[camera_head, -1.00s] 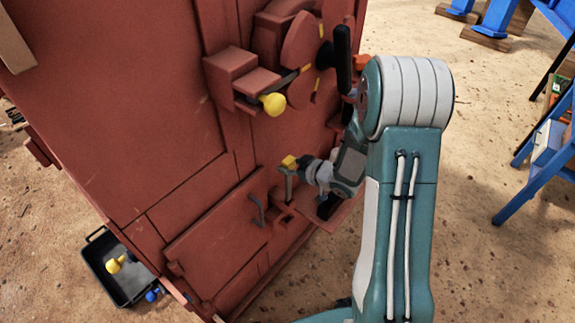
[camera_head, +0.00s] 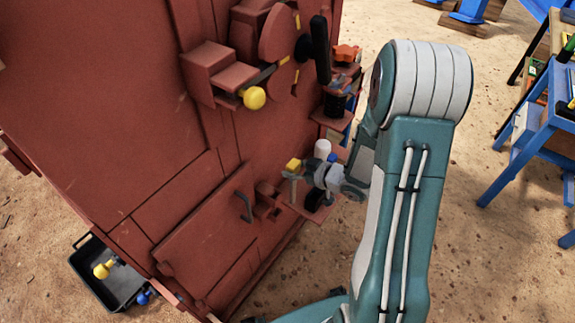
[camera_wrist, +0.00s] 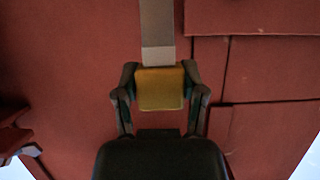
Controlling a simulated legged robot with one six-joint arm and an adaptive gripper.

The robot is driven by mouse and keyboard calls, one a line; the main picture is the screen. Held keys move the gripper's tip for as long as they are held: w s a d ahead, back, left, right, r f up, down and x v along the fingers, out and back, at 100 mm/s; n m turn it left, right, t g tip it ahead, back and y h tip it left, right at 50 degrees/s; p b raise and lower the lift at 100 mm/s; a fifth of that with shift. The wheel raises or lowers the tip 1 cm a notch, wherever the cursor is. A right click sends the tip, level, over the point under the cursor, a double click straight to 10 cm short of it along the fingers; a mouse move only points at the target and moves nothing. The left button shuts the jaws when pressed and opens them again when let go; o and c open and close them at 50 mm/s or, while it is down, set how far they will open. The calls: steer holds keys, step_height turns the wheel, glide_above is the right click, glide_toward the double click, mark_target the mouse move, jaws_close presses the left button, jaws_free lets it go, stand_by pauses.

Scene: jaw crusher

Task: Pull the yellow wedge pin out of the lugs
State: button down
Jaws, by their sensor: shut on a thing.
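The yellow wedge pin (camera_head: 293,166) has a yellow block head and a flat grey shank that hangs down in the head view. My gripper (camera_head: 304,172) is shut on the yellow head, with a finger on each side of it in the wrist view (camera_wrist: 159,89). There the grey shank runs out past the upper edge, so its tip is hidden. The red lugs (camera_head: 266,202) stand on the crusher's lower panel, left of the pin. The shank appears apart from them, in front of the red wall.
The red crusher (camera_head: 130,100) fills the left side. A yellow knob (camera_head: 254,97) and a black handle (camera_head: 320,50) stick out above my gripper. A small ledge with bottles (camera_head: 322,150) is close behind it. A black tray (camera_head: 108,285) lies on the ground, and a blue table (camera_head: 545,130) stands at right.

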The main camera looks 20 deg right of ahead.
steer(key=s+d, duration=0.1)
steer(key=s, duration=0.1)
steer(key=s+d, duration=0.1)
steer(key=s, duration=0.1)
steer(key=shift+d+r, duration=0.2)
steer(key=shift+d, duration=0.2)
steer(key=shift+w, duration=0.15)
